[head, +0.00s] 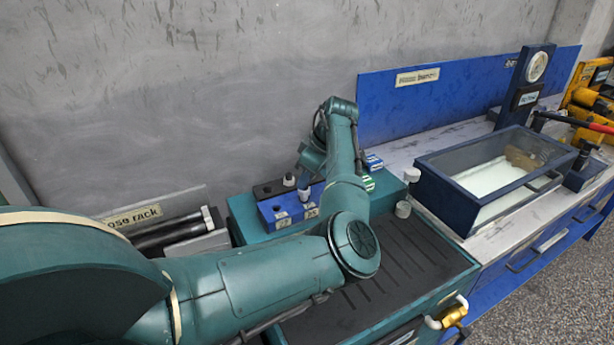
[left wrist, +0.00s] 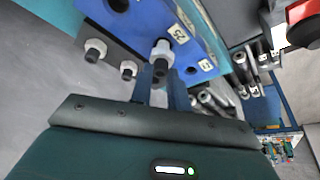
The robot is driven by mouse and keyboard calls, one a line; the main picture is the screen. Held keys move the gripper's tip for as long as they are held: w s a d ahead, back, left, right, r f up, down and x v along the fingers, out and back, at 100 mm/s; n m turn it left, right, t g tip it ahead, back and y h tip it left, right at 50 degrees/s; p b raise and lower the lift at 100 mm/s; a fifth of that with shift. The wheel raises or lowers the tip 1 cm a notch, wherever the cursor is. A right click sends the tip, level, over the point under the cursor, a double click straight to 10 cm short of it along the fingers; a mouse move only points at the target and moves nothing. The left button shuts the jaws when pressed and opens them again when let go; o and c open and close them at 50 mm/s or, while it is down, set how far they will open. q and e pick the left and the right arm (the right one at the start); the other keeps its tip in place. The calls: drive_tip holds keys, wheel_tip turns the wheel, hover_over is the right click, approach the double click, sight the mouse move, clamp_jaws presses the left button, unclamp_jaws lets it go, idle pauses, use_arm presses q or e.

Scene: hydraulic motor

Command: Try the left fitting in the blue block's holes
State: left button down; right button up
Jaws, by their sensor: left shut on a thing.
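The blue block (head: 290,212) stands on the teal bench; the left wrist view shows its face with dark holes and white number labels (left wrist: 205,40). My left gripper (head: 304,188) is at the block, partly hidden by my arm in the head view. In the left wrist view my left gripper (left wrist: 161,92) is shut on a fitting (left wrist: 162,50) with a pale hex collar and dark end. The fitting is at the block's face by the label that reads like 25; I cannot tell whether it is in a hole. My right gripper is not in view.
A dark block (left wrist: 108,38) beside the blue one carries two more fittings (left wrist: 95,50), (left wrist: 128,70). A ribbed black mat (head: 400,262) lies clear in front. A glass-topped blue case (head: 440,190) stands right; a hose rack (head: 190,228) is left.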

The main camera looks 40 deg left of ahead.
use_arm(q)
drive_tip(key=shift+f+b, duration=0.4)
drive_tip(key=shift+f, duration=0.65)
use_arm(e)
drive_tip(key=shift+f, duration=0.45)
use_arm(q)
drive_tip(key=c, duration=1.3)
unclamp_jaws()
drive_tip(key=shift+o, duration=0.2)
drive_tip(key=shift+d+r, duration=0.15)
drive_tip(key=shift+r, duration=0.2)
drive_tip(key=b+v, duration=0.1)
drive_tip(key=v, duration=1.1)
drive_tip(key=shift+r, duration=0.25)
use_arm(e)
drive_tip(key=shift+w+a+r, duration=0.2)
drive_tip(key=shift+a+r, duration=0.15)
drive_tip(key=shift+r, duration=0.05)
